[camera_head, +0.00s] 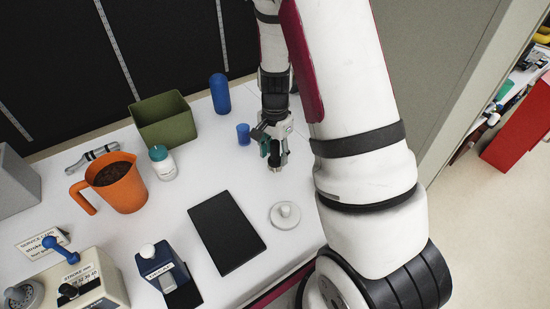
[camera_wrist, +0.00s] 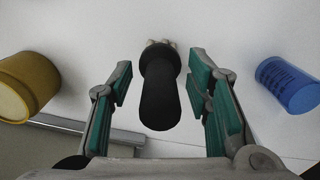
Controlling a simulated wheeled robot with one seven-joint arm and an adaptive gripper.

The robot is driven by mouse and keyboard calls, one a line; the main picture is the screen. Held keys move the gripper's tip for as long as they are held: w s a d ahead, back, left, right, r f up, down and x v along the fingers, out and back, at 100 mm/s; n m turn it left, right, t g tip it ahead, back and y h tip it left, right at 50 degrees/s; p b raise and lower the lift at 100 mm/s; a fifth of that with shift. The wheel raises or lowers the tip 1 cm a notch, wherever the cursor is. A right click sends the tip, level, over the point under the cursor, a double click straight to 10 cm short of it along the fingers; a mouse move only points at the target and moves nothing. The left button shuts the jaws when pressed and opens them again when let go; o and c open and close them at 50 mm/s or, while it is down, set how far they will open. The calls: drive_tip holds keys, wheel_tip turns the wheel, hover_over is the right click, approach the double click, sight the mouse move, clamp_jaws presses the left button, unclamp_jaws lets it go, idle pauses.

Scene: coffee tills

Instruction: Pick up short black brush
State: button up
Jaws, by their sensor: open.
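The short black brush (camera_wrist: 160,95) shows in the wrist view, its dark rounded handle toward the camera and a pale bristle end at the top. My gripper (camera_wrist: 161,82) is open, with one green-padded finger on each side of the brush and a visible gap on both sides. In the head view my gripper (camera_head: 276,160) is low over the white table, right of the small blue cylinder.
A blue cylinder (camera_wrist: 288,85) lies right of my fingers and a yellow-brown container (camera_wrist: 25,88) left. The head view shows a small blue cylinder (camera_head: 243,133), tall blue cylinder (camera_head: 220,93), green bin (camera_head: 163,132), white jar (camera_head: 162,164), orange jug (camera_head: 122,190), black pad (camera_head: 228,234) and white lid (camera_head: 285,216).

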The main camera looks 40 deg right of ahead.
drive_tip(key=shift+c, duration=0.6)
clamp_jaws()
wheel_tip(320, 180, up, 10)
drive_tip(key=shift+r, duration=0.1)
